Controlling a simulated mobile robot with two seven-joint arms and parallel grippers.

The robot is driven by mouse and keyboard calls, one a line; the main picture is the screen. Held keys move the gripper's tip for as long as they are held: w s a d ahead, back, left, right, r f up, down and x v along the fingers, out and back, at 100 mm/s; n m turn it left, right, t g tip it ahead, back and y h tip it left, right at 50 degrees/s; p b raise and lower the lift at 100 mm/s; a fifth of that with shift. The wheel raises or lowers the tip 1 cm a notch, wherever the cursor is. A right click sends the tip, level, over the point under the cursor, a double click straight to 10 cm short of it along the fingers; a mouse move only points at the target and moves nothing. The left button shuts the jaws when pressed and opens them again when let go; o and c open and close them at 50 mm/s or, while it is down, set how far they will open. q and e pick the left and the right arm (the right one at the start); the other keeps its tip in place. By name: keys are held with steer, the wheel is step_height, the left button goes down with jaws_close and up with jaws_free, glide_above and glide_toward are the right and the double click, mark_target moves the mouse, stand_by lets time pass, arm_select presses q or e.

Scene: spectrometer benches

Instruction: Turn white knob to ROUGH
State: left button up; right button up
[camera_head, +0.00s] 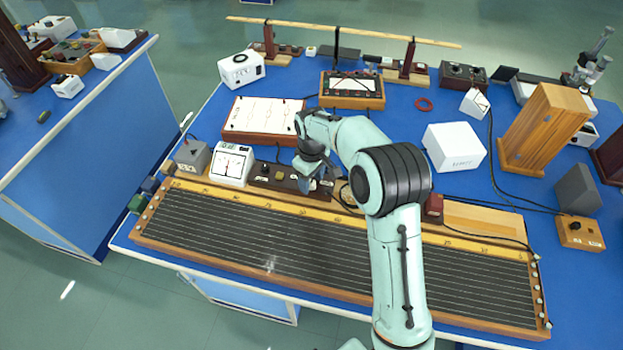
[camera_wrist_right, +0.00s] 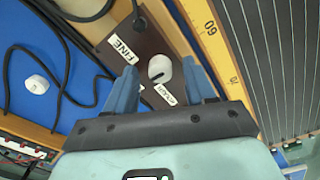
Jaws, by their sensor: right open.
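The white knob (camera_wrist_right: 160,69) sits on a dark brown panel (camera_wrist_right: 152,42) in the right wrist view. A "FINE" label (camera_wrist_right: 123,49) lies to its upper left. A second label (camera_wrist_right: 165,94), small and partly hidden, lies just below it; I cannot read it surely. A dark mark shows on the knob's lower side. My right gripper (camera_wrist_right: 160,72) is open, one finger on each side of the knob; I cannot tell whether they touch it. In the head view my right gripper (camera_head: 314,177) hangs over the dark panel and hides the knob. My left gripper is not in view.
A long wire board (camera_head: 330,250) with a yellow scale lies along the bench front. A white meter (camera_head: 231,164) stands left of the panel. A white box (camera_head: 453,146) and a wooden block (camera_head: 543,128) stand to the right. Black cables run beside the panel.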

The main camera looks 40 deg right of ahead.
steer(key=shift+c, duration=0.4)
jaws_close()
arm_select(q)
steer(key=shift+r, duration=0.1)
arm_select(e)
steer(key=shift+n, duration=0.4)
steer(key=n+p, duration=0.1)
steer(key=n, duration=0.4)
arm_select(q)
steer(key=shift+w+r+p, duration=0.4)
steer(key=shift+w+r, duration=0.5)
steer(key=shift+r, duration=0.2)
arm_select(e)
steer(key=n, duration=0.6)
